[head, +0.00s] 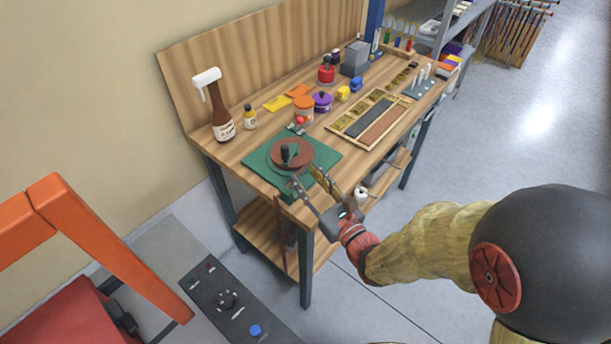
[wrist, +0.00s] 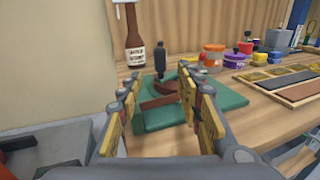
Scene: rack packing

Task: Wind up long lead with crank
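The winder is a green base plate (head: 260,161) on the front left of the workbench, with a reddish-brown round drum (head: 276,160) on it. A dark upright crank handle (wrist: 159,62) stands over the drum in the wrist view. A reddish-brown piece (wrist: 158,102) shows below it. My gripper (head: 305,178) is open and empty, near the bench's front edge beside the plate. In the wrist view its two yellow-padded fingers (wrist: 157,100) stand apart, with the handle beyond them and between them in the picture. I cannot make out the long lead clearly.
A brown spray bottle (head: 220,112) stands behind the plate. An orange-lidded jar (head: 303,110), a purple-lidded pot (head: 322,101) and a wooden tray (head: 345,128) are to the right. An orange frame (head: 110,245) is at lower left. Floor to the right is open.

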